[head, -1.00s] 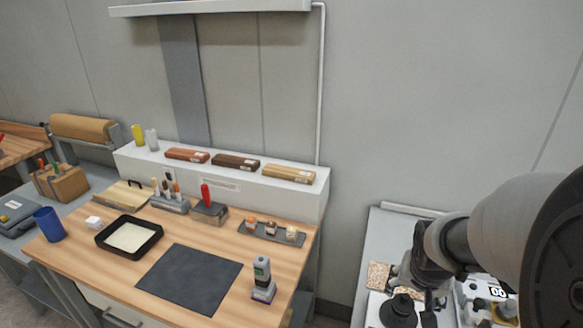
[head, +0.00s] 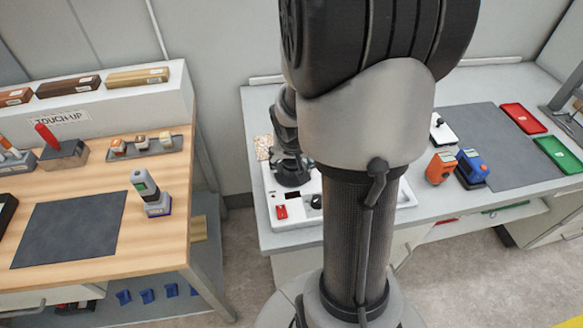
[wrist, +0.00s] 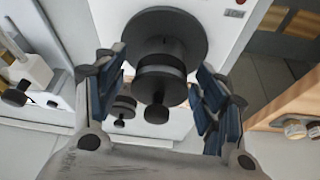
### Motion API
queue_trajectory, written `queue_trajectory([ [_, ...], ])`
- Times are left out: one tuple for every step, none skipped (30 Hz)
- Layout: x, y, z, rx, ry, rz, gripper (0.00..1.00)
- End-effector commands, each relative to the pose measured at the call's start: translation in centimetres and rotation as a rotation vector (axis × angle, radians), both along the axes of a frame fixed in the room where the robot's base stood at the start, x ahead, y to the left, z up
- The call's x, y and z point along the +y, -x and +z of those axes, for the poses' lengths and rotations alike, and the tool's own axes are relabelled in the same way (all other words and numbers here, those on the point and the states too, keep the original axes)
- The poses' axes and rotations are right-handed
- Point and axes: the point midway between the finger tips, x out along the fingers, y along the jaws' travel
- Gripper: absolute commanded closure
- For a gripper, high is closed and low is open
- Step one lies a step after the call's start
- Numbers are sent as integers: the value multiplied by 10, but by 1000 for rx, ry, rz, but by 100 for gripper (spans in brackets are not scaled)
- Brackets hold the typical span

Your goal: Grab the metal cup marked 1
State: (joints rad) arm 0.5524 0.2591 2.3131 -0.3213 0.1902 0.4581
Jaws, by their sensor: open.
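My gripper (wrist: 159,85) is open in the wrist view, with one dark finger on each side of a dark grey stack of round discs and a cylinder (wrist: 162,75). I see a gap on both sides, so it is not gripped. In the head view, my gripper (head: 288,140) is down over the white device, close above a dark round part (head: 293,177); my arm hides much of this area. I see no mark 1 on anything, and cannot tell whether the dark stack is the metal cup.
The white device (head: 292,238) has a red switch (head: 281,212) and stands on a grey bench (head: 262,110). Orange (head: 440,167) and blue (head: 472,166) devices stand to its right, near red (head: 523,118) and green (head: 558,155) trays. A wooden bench (head: 165,240) is at left.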

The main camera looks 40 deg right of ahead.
Motion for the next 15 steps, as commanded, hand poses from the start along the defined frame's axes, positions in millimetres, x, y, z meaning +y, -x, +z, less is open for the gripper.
queue_trajectory([
  [0,0,1,-2,1,0,36],
  [0,0,1,-2,1,0,36],
  [0,0,2,-2,1,0,36],
  [0,0,2,-2,1,0,36],
  [0,0,2,-2,1,0,36],
  [0,0,2,-2,1,-1,39],
  [0,0,2,-2,1,-1,41],
  [0,0,2,-2,1,-1,43],
  [0,0,2,-1,0,-1,45],
  [0,0,2,-1,0,-1,48],
  [0,0,2,-1,1,0,50],
  [0,0,2,-1,0,-1,52],
  [0,0,2,-1,0,-1,54],
  [0,0,2,-1,0,-1,56],
  [0,0,2,-1,0,-1,59],
])
